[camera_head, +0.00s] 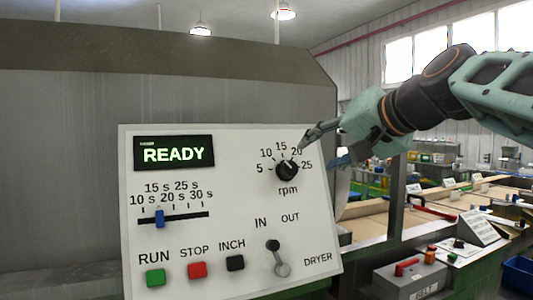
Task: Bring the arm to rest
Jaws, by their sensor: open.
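My gripper (322,150) is at the end of my arm, which reaches in from the right. It is open and empty, with its fingers pointing left near the upper right of the rpm dial. I cannot tell whether a fingertip touches the panel. The black rpm dial (287,170) has its white mark pointing up and right, towards the 20 side. The white control panel (225,245) is tilted in the picture, and its display (173,154) reads READY.
The panel also has a blue slider (159,218), green RUN (155,278), red STOP (197,270) and black INCH (235,263) buttons, and a dryer lever (277,258) leaning towards IN. A grey BELT box (410,281) and workbenches stand at right.

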